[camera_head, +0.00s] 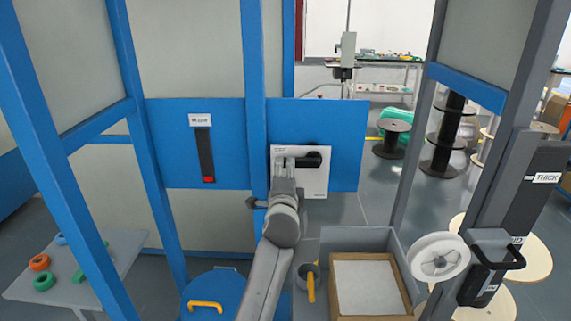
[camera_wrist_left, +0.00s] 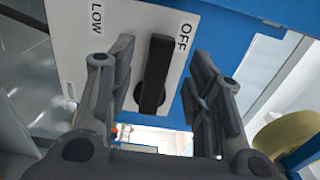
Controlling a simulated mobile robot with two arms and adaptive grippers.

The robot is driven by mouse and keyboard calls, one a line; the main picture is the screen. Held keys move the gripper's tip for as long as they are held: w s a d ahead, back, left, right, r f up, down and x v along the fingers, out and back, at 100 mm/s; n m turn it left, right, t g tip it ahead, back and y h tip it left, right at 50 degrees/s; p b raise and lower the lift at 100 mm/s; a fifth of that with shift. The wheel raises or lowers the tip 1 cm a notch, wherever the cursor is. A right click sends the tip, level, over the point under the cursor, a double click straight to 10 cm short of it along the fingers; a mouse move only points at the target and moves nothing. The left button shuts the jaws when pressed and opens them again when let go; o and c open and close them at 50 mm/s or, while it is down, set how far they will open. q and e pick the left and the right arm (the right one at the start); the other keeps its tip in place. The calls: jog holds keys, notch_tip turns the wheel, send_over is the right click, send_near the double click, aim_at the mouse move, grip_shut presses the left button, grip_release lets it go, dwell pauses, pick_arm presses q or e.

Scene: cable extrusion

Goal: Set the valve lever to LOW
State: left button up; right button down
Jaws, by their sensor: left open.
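The valve lever (camera_head: 313,160) is black and sits on a white plate (camera_head: 315,184) fixed to a blue panel. In the head view it lies roughly level. In the left wrist view the lever (camera_wrist_left: 155,75) stands between my fingers, beside the word OFF (camera_wrist_left: 183,36). The word LOW (camera_wrist_left: 97,17) is on the plate to the left, partly beside my left finger. My left gripper (camera_head: 285,165) is at the plate, open, with one finger on each side of the lever (camera_wrist_left: 160,55). Gaps show on both sides. My right gripper is not in view.
A blue post (camera_head: 254,60) stands just left of the plate. A slider panel marked THICK (camera_head: 530,200) with a black handle is at the right.

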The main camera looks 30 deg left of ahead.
aim_at(285, 164)
pick_arm(q)
jog(key=shift+x, duration=2.45)
grip_shut()
